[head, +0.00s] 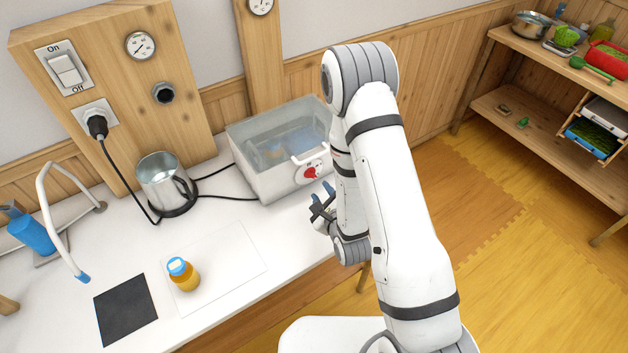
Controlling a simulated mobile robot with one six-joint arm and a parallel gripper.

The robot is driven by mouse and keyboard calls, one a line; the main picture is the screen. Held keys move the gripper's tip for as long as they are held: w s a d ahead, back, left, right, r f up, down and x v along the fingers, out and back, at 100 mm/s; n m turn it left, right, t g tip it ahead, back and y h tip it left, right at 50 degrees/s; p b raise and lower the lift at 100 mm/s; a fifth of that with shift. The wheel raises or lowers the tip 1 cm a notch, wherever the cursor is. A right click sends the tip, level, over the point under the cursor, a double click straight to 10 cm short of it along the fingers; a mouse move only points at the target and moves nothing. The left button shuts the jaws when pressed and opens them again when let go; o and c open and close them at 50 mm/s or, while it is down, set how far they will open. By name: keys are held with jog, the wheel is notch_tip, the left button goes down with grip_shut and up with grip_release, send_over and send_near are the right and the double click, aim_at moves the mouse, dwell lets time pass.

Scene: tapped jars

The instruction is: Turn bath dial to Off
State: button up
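The bath (262,185) is a pale tank with clear upper walls, holding water and some blurred items, at the back right of the white table. Its red dial (312,173) sits on a round white plate on the front face; the pointer direction is too small to read. My gripper (320,197) is in front of and below the dial, apart from it. Its dark fingers with bluish tips look spread with nothing between them. My arm hides the right end of the bath.
A metal jug (163,180) on a dark base stands left of the bath, with black cables nearby. An orange jar with a blue cap (183,274) stands on a white mat (235,262). A dark square (126,309) and a curved white tap (48,205) lie further left.

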aim_at(313, 178)
jog(key=shift+f+b+x, duration=0.15)
jog(key=shift+b+x, duration=0.45)
jog(key=shift+b, duration=1.35)
jog(key=shift+f+b+x, duration=0.15)
jog(key=shift+b+x, duration=0.5)
jog(key=shift+b, duration=1.3)
jog(key=shift+r+b+x, duration=0.15)
jog(key=shift+b+x, duration=0.25)
jog(key=shift+x, duration=0.8)
jog(key=shift+r+b+x, duration=0.1)
jog(key=shift+b+x, duration=0.25)
jog(key=shift+x, duration=0.8)
jog(key=shift+w, duration=0.1)
jog(key=shift+c, duration=0.3)
grip_shut()
